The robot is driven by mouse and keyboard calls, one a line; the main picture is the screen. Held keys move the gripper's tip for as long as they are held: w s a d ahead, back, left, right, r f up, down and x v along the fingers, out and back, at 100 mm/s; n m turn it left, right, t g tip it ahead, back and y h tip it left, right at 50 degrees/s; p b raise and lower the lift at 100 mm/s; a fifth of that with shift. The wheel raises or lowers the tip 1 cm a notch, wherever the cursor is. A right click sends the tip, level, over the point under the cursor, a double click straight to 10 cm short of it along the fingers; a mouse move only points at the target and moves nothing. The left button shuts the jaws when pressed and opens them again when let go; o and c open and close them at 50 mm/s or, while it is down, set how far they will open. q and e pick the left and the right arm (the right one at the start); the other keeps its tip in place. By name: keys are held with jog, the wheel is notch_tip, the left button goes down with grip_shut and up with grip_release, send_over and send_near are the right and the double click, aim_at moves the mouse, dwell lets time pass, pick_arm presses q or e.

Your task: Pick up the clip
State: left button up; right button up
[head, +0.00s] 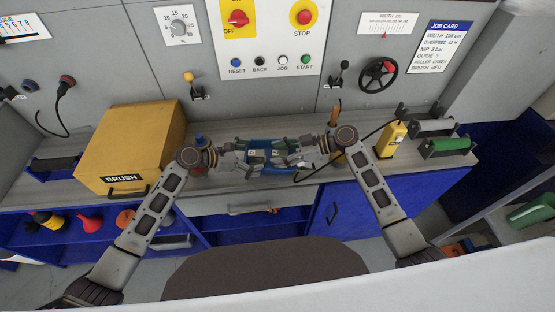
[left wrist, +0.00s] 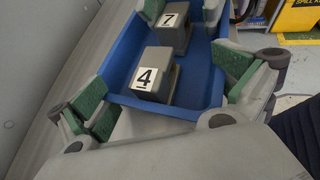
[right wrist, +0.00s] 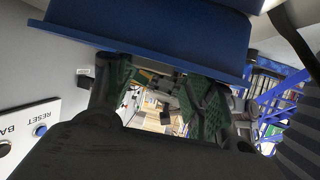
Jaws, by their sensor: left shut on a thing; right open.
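A blue tray (head: 268,148) is between my two grippers above the worktop. It holds a grey block labelled 4 (left wrist: 155,76) and a grey block labelled 7 (left wrist: 169,32); I cannot tell whether either is the clip. My left gripper (head: 245,150) has its green-padded fingers against both sides of the tray's near end in the left wrist view (left wrist: 165,95). My right gripper (head: 297,150) is at the tray's other end. In the right wrist view its fingers (right wrist: 162,95) are apart, with the tray's blue wall (right wrist: 150,35) along the top.
A yellow brush box (head: 130,145) stands left on the grey worktop (head: 235,200). The control panel (head: 268,35) rises behind. Blue shelves (head: 100,225) and a blue cabinet door (head: 350,212) are below.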

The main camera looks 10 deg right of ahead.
jog(key=shift+x, duration=1.05)
jog(key=shift+s+f, duration=0.1)
jog(key=shift+f, duration=0.05)
jog(key=shift+d, duration=0.1)
grip_shut()
